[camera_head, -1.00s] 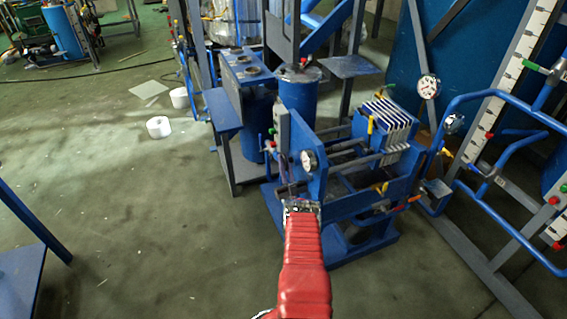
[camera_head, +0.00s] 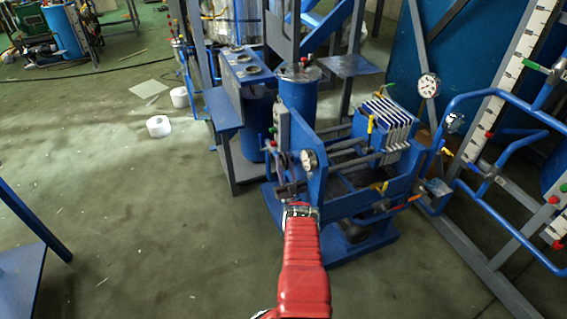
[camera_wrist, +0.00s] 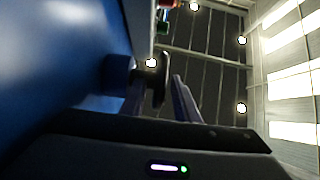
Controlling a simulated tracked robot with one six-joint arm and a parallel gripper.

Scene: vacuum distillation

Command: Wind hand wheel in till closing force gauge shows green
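The hand wheel (camera_wrist: 158,80) shows dark and nearly edge-on in the wrist view, on a short blue hub beside a large blue plate. My gripper (camera_wrist: 160,108) has its two fingers apart, one on each side of the wheel's lower rim. A gap shows between the rim and the right finger; contact on the left side is unclear. In the head view my gripper (camera_head: 289,189) is at the left end of the blue filter press (camera_head: 317,180), and the wheel cannot be made out clearly. The round white gauge (camera_head: 309,160) faces the camera, but its needle and colour zone are too small to read.
White press plates (camera_head: 392,122) stand at the press's far end. Blue pipework (camera_head: 500,100) and a second gauge (camera_head: 428,86) are on the right. A blue cylinder (camera_head: 298,95) stands behind.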

